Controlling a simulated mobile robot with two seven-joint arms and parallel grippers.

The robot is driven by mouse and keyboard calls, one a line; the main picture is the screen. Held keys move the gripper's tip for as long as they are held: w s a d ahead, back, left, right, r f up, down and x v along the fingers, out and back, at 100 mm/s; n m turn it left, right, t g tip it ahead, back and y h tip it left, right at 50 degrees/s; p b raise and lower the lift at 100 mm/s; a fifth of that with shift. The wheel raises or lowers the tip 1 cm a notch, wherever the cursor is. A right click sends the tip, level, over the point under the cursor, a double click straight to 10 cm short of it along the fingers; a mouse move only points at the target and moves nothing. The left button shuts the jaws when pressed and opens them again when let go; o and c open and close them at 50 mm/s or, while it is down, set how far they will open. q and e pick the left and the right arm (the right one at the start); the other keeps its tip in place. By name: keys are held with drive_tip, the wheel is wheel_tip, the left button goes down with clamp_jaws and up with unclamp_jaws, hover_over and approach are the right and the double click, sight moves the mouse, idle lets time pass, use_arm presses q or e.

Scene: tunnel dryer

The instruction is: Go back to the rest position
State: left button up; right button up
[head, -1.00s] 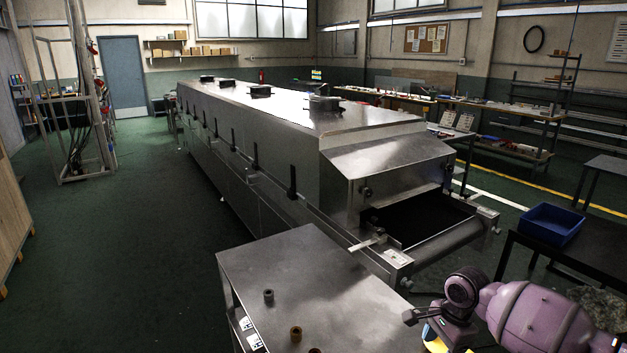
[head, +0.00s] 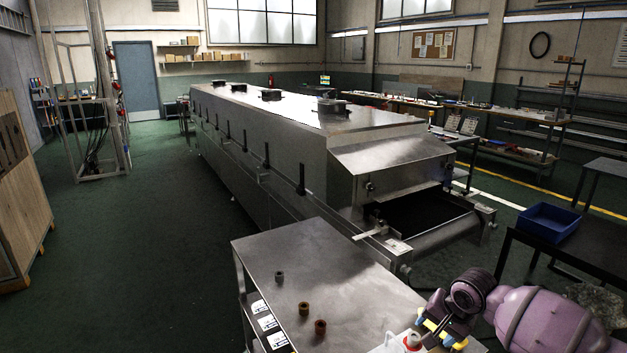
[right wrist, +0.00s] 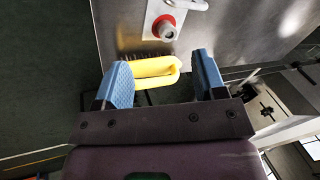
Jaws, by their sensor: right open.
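My right gripper (head: 440,331) is at the lower right of the head view, by the near right edge of the steel table (head: 318,254). In the right wrist view, its two blue fingertips (right wrist: 164,80) stand wide apart. A yellow-handled brush (right wrist: 152,68) with dark bristles shows beyond and between them; I cannot tell whether a finger touches it. A white object with a red ring (right wrist: 166,22) lies farther up on the steel surface. My left gripper is not in view.
A grey ring-shaped piece (head: 279,277), a brown one (head: 304,309) and a reddish one (head: 320,327) stand on the table. The tunnel dryer (head: 300,140) and its belt outlet lie behind. A blue bin (head: 548,222) is on a dark table at right. Green floor is clear at left.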

drive_tip(key=w+a+r+n+t+y, duration=0.2)
drive_tip(key=w+a+r+n+t, duration=0.1)
drive_tip(key=a+n+t, duration=0.3)
drive_tip(key=s+a+n+t+y, duration=0.1)
drive_tip(key=s+a+n+t, duration=0.2)
drive_tip(key=s+n, duration=0.3)
drive_tip(key=s+d+f+m+h, duration=0.1)
drive_tip(key=s+d+f, duration=0.2)
drive_tip(key=s, duration=0.6)
drive_tip(key=s+d+f+m+h, duration=0.1)
drive_tip(key=s+d+f+h, duration=0.1)
drive_tip(key=s+f, duration=0.5)
drive_tip(key=s+d+f+m+h, duration=0.1)
drive_tip(key=s+d+f, duration=0.3)
drive_tip(key=s, duration=0.7)
drive_tip(key=shift+f+m+g+h, duration=0.3)
drive_tip(key=shift+f+g+h, duration=0.1)
drive_tip(key=shift+f+h, duration=0.2)
